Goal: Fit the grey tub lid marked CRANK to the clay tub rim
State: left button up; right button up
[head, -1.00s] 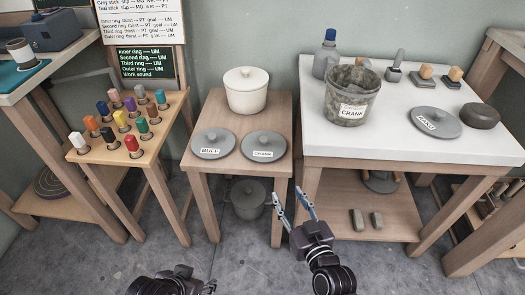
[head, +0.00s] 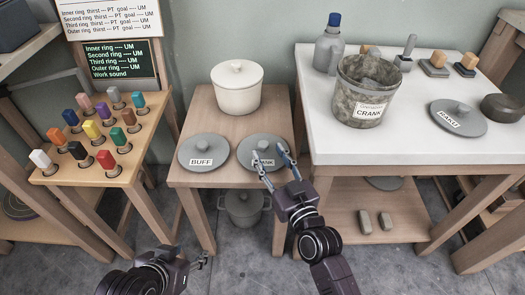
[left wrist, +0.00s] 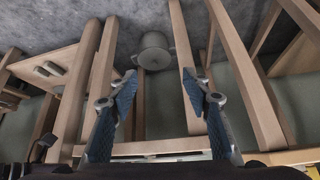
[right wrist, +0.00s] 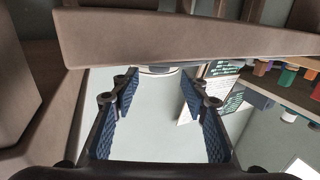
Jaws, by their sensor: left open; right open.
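The grey lid marked CRANK (head: 243,152) lies on the small wooden stand, its label partly hidden behind my right gripper's fingers. The clay tub (head: 350,92), speckled grey with a CRANK label, stands upright on the white-topped table; clay shows inside its open rim. My right gripper (head: 270,163) is open and empty, in front of the CRANK lid in the head view; its spread fingers also show in the right wrist view (right wrist: 158,90). My left gripper (head: 204,259) is low at the front, open and empty, as the left wrist view (left wrist: 160,85) shows.
A grey BUFF lid (head: 203,143) lies beside the CRANK lid, with a cream lidded pot (head: 238,95) behind. A RAKU lid (head: 470,125) lies right of the tub. A grey pot (head: 243,212) is under the stand. Coloured stoppers fill the left rack (head: 60,177).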

aim_at(265, 148)
jog(key=b+x, duration=0.1)
jog(key=x, duration=0.3)
jog(key=shift+w, duration=0.3)
jog(key=shift+w+a+b, duration=0.15)
jog(key=shift+w+b, duration=0.15)
pick_arm(q)
jog(key=w+d+r+t+h, duration=0.1)
jog(key=w+d+r+t, duration=0.1)
jog(key=w+r+t, duration=0.2)
jog(key=w+r, duration=0.1)
jog(key=w, duration=0.2)
jog(key=shift+w+d+r, duration=0.2)
jog(key=shift+d+r, duration=0.1)
pick_arm(e)
jog(key=shift+c, duration=0.6)
grip_shut()
